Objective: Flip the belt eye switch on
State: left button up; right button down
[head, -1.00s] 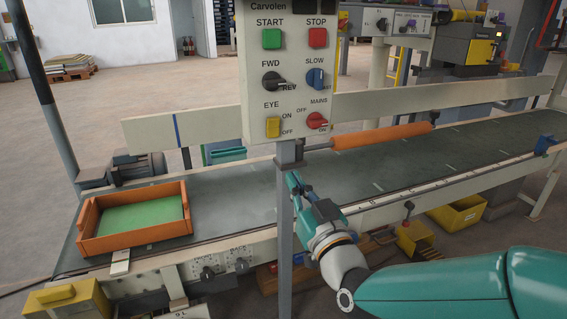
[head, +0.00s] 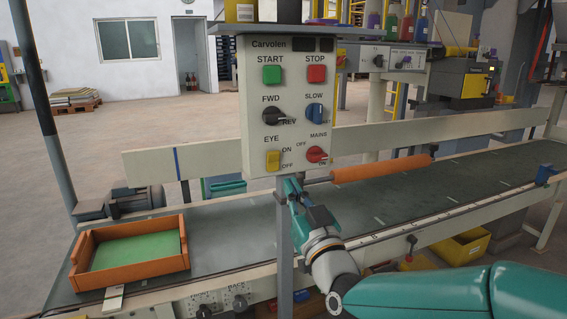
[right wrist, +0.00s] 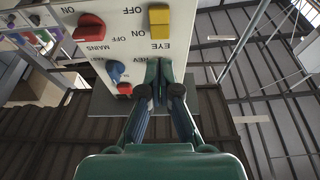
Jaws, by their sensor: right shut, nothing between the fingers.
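The belt eye switch (head: 273,160) is a yellow rocker marked EYE, ON and OFF, at the lower left of the cream control panel (head: 247,105). I cannot tell for sure which way it is tipped. In the right wrist view the panel appears upside down, with the yellow switch (right wrist: 159,20) near the top. My right gripper (head: 289,181) is shut and empty, at the panel's lower edge just below the switch in the head view. In the right wrist view its fingertips (right wrist: 163,74) point toward the panel, apart from the switch in the picture. My left gripper is out of view.
The red MAINS knob (head: 316,154) sits right of the switch, and the black FWD/REV knob (head: 273,117) above it. A grey post (head: 284,235) carries the panel. Behind are the conveyor belt (head: 228,225) and an orange tray (head: 130,277) with a green bottom.

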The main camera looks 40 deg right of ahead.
aim_at(274, 155)
jog(key=x, duration=0.8)
jog(key=shift+d+r, duration=0.1)
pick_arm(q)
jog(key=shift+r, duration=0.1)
